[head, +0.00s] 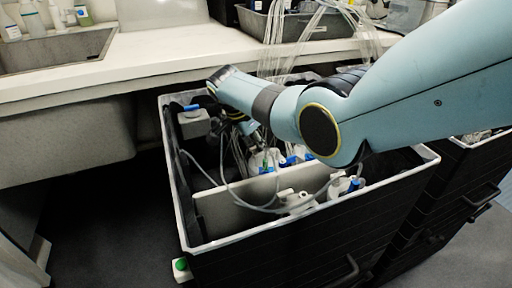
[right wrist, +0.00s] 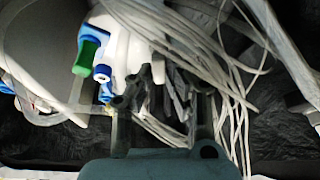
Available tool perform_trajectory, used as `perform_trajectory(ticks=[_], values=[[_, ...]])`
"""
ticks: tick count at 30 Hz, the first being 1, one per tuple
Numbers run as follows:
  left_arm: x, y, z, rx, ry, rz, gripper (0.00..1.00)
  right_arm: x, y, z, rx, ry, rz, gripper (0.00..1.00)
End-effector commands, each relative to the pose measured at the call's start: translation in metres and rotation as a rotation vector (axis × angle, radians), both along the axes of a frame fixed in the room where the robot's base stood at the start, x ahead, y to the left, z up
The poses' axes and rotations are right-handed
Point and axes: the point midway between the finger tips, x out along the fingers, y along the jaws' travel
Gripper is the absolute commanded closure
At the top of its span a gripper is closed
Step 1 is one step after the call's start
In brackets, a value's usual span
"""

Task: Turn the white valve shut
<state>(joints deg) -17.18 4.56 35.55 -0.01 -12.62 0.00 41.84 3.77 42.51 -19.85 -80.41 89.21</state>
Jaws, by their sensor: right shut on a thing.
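My right arm reaches down into a black crate with a white rim (head: 178,205). My right gripper (head: 236,116) is low inside it, mostly hidden behind my own arm in the head view. In the right wrist view my right gripper (right wrist: 150,85) is shut at a white plastic piece (right wrist: 128,45), which looks like the white valve; the exact contact is hard to make out. A green handle (right wrist: 87,57) and a blue cap (right wrist: 102,73) are just left of the fingertips. My left gripper is not in view.
Pale tubes (right wrist: 235,80) hang close to the right of my gripper. A pale divider (head: 235,208) crosses the crate, with white-and-blue fittings (head: 297,202) beside it. A white counter (head: 165,50) with a sink borders the crate at the back.

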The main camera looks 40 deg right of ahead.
Motion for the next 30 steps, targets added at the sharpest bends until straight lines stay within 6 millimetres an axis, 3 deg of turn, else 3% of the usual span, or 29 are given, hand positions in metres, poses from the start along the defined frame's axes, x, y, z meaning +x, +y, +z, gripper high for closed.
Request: perform_trajectory(ticks=[12,29,30], values=[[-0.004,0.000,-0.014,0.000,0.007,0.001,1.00,-0.001,-0.001,-0.001,-0.001,0.002,-0.191,1.00],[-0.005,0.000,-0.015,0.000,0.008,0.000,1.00,-0.002,0.000,0.000,0.000,0.002,-0.219,1.00],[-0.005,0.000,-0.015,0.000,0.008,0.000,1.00,-0.002,0.000,0.000,0.000,0.003,-0.218,0.84]])
